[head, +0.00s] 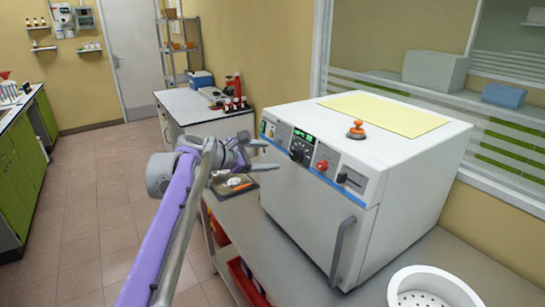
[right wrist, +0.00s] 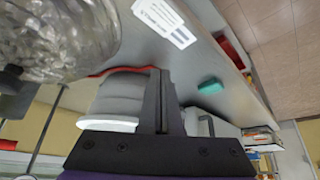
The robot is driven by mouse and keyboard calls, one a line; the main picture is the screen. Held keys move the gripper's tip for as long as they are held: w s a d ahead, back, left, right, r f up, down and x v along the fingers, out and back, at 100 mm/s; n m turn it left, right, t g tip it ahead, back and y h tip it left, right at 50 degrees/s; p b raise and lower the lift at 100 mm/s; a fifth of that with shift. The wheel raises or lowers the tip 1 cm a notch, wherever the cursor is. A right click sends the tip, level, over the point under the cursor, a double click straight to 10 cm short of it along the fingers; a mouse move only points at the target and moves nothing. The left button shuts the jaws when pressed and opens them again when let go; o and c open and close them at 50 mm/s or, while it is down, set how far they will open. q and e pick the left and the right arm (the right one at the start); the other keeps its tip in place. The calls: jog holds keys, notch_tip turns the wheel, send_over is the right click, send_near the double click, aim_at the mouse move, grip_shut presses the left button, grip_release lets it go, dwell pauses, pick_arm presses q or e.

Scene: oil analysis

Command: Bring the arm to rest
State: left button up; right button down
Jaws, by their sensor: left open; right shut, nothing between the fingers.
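My left arm, purple and grey, reaches in from the lower left of the head view. Its gripper (head: 262,156) is open and empty, in front of the left side of the white oven-like machine (head: 345,165). I cannot tell whether it touches the machine. My right gripper (right wrist: 160,75) shows only in the right wrist view, where its dark fingers are shut together with nothing between them. The right arm does not show in the head view.
An orange-knobbed object (head: 356,130) and a yellow sheet (head: 385,112) are on the machine. A white perforated basket (head: 430,290) stands front right. A glass vessel (right wrist: 60,35) is near my right gripper. Floor is clear at left.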

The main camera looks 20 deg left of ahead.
dwell(0.4)
pick_arm(q)
jog(key=s+d+f+m+g+y, duration=0.1)
jog(key=s+d+f+m+g, duration=0.1)
jog(key=s+d+f+m, duration=0.45)
jog(key=s+d+f+m+g+y, duration=0.1)
jog(key=s+d+f+m+g, duration=0.1)
jog(key=s+f+m, duration=0.5)
jog(key=s+f+m+g+y, duration=0.1)
jog(key=s+f+m+y, duration=0.1)
jog(key=s+f+m, duration=0.3)
jog(key=s+a+f+m+g+y, duration=0.1)
jog(key=s+f+m, duration=0.3)
jog(key=s+f, duration=0.8)
jog(key=s+y, duration=0.1)
jog(key=s, duration=0.4)
jog(key=shift+s+m+g+y, duration=0.25)
jog(key=shift+m+g+y, duration=0.05)
jog(key=shift+m+g, duration=0.1)
jog(key=shift+a, duration=0.1)
pick_arm(e)
jog(key=c, duration=1.5)
grip_release()
jog(key=shift+c, duration=0.2)
